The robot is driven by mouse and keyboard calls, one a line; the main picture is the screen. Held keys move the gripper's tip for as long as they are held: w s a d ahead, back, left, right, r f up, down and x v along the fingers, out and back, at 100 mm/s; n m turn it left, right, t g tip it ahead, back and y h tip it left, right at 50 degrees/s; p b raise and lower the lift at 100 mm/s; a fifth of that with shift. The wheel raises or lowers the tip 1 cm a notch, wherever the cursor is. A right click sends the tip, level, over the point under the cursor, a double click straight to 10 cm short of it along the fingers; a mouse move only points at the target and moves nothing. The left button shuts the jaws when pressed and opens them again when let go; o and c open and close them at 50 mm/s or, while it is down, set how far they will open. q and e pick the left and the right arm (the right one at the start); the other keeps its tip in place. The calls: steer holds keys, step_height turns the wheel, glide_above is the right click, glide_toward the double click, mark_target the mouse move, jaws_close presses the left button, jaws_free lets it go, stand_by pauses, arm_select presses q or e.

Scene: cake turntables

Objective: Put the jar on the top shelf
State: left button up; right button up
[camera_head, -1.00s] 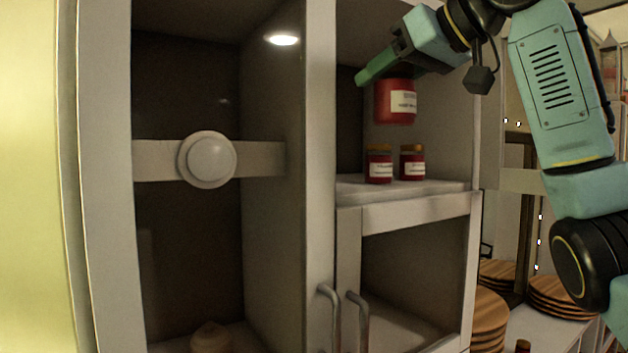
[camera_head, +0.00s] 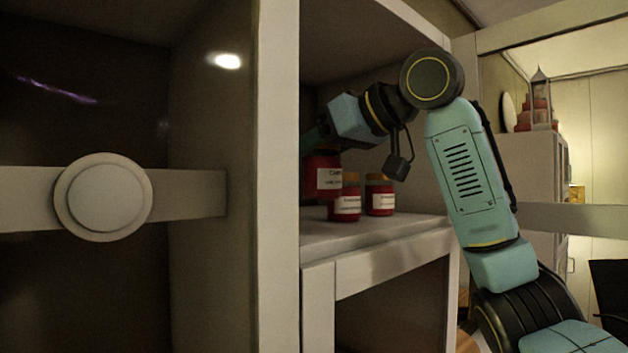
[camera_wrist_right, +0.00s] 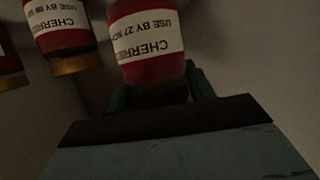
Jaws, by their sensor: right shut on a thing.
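A large red jar (camera_head: 320,180) with a white label is in the cabinet's open upper compartment, at its left side. My right gripper (camera_head: 315,138) is at the top of this jar. In the right wrist view the fingers (camera_wrist_right: 160,92) are shut around the end of the jar, whose label reads "CHERRIES" upside down (camera_wrist_right: 148,42). The shelf (camera_head: 385,232) lies below it. My left gripper is not in view.
Two smaller red jars, one in front (camera_head: 345,200) and one to its right (camera_head: 380,197), stand on the shelf close to the held jar. A cabinet divider (camera_head: 278,180) stands left of it. The shelf's front right is free.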

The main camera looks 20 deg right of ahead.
mark_target(313, 179)
steer(key=f, duration=0.2)
steer(key=shift+w+f, duration=0.35)
steer(key=shift+s+f, duration=0.1)
steer(key=shift+f, duration=0.7)
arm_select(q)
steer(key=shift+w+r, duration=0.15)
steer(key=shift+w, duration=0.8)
arm_select(e)
steer(key=o, duration=1.1)
